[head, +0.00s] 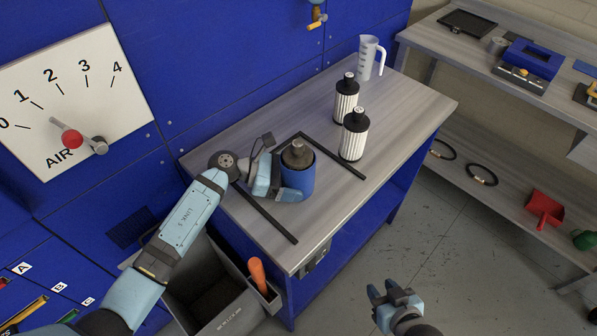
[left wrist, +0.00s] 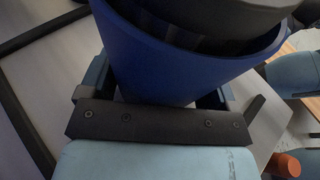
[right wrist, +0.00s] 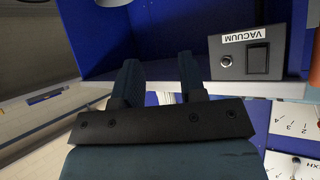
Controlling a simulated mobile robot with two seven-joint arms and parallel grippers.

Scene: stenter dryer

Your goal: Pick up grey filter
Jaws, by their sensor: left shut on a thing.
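A dark grey filter (head: 297,152) sits inside a blue cup (head: 300,180) on the bench, its top standing above the rim. In the left wrist view the blue cup (left wrist: 185,70) fills the space between my fingers, with the dark grey part (left wrist: 210,18) inside it. My left gripper (head: 279,188) is shut on the blue cup from its left and front side. Two white pleated filters with black caps, one farther (head: 346,100) and one nearer (head: 354,135), stand upright to the right. My right gripper (head: 386,297) is open and empty, off the bench's front side; its fingers also show in the right wrist view (right wrist: 160,80).
A black frame strip (head: 335,158) lies on the bench (head: 405,105) around the cup. A clear jug (head: 370,58) stands at the back. A grey bin (head: 205,290) with an orange-handled tool (head: 257,273) is below left. A vacuum switch panel (right wrist: 247,55) is near my right gripper.

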